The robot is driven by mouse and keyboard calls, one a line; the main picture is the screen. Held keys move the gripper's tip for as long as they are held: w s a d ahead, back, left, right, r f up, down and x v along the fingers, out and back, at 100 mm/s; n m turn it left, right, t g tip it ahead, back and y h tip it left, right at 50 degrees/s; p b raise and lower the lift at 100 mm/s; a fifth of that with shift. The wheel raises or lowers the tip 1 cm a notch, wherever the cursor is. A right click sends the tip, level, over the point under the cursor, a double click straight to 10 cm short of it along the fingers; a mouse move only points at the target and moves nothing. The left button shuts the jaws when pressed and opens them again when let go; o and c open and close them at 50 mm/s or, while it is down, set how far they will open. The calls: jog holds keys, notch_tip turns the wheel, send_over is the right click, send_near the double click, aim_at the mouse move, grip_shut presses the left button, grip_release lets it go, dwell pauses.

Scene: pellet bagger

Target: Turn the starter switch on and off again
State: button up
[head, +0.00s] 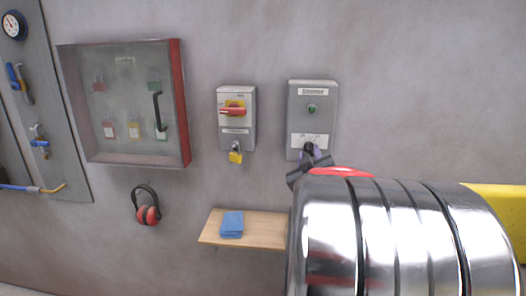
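The starter box is a grey wall box (299,122) with a green lamp or button (311,108) in its upper half. The large shiny arm link hides most of the gripper. I cannot tell whether the fingers touch the knob or how far apart they are.
Left of it is a grey isolator box (223,131) with a red-yellow handle and yellow padlock (236,157). Farther left are a clear-fronted lockout cabinet (125,145), red ear defenders (147,214) and a tool board (60,130). A wooden shelf (262,229) below holds a blue cloth (232,223).

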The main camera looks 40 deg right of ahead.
jog(key=shift+w+d, duration=0.4)
jog(key=shift+d, duration=0.15)
jog(key=shift+c, duration=0.5)
jog(key=shift+a, duration=0.1)
grip_shut()
